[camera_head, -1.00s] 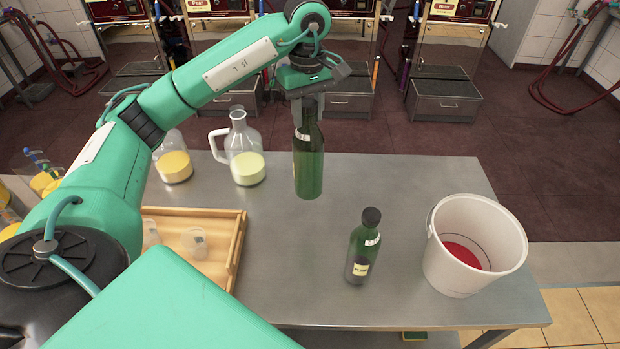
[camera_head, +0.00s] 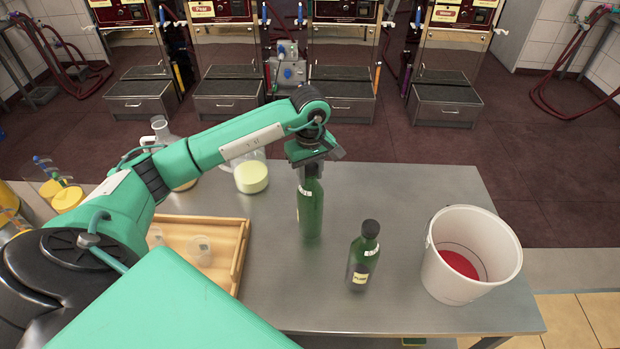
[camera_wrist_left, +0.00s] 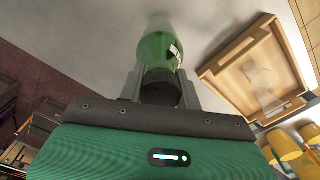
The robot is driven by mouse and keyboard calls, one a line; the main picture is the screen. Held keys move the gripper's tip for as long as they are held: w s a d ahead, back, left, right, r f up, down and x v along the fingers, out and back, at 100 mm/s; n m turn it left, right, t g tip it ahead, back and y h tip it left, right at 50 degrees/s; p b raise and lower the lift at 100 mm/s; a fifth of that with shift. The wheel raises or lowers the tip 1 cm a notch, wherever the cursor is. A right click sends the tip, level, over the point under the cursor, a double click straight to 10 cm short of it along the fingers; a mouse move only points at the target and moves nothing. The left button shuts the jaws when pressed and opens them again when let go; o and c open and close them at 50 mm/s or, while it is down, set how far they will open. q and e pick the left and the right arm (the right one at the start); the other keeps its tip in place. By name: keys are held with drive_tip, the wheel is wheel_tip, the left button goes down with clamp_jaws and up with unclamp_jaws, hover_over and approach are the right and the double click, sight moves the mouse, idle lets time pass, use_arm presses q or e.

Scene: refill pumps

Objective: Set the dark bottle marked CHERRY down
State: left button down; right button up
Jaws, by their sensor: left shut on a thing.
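My left gripper (camera_head: 311,168) is shut on the cap and neck of a green bottle (camera_head: 310,210), which hangs upright below it. The bottle's base is at or very near the grey table top; I cannot tell whether it touches. Its front label is turned away to the left and I cannot read it. In the left wrist view the green bottle (camera_wrist_left: 160,50) shows with its dark cap between the fingers (camera_wrist_left: 160,88). A second green bottle (camera_head: 362,258) with a dark cap and a label that seems to read PLUM stands to the right and nearer. My right gripper is out of view.
A white bucket (camera_head: 437,270) with red inside stands at the table's right. A wooden tray (camera_head: 238,262) with clear cups is at the left. A glass jug (camera_head: 251,178) with pale yellow contents stands behind, partly covered by my arm. Bare table (camera_head: 400,190) lies around the held bottle.

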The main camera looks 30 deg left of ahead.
sight(310, 182)
use_arm(q)
wheel_tip(310, 182, down, 2)
drive_tip(key=shift+f+p, duration=0.1)
drive_tip(key=shift+p, duration=0.4)
drive_tip(key=shift+f, duration=0.4)
drive_tip(key=shift+f, duration=0.15)
drive_tip(key=c, duration=1)
unclamp_jaws()
